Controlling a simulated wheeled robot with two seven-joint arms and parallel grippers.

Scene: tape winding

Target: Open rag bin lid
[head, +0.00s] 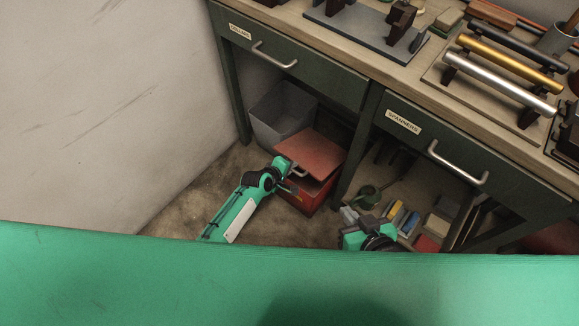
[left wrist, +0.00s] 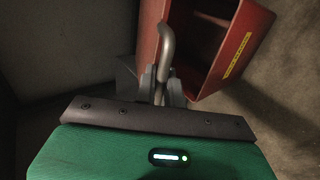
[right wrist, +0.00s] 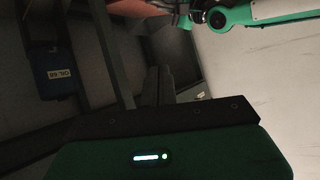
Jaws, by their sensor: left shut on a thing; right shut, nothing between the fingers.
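The red rag bin (head: 302,199) stands on the floor under the bench. Its red lid (head: 314,149) is tilted up, with a dark gap between lid and box. My left gripper (head: 291,171) is at the lid's near edge. In the left wrist view its fingers (left wrist: 161,83) are shut on the curved metal lid handle (left wrist: 167,45), and the open red box (left wrist: 243,38) shows a yellow label. My right gripper (head: 350,215) is shut and empty, right of the bin in front of the lower shelf; its fingers (right wrist: 158,84) also show in the right wrist view.
A grey bin (head: 280,118) stands behind the red one. A bench leg (head: 357,150) is close on the right. Drawers (head: 290,60) overhang the bin. Floor left of the bin (head: 190,195) is clear.

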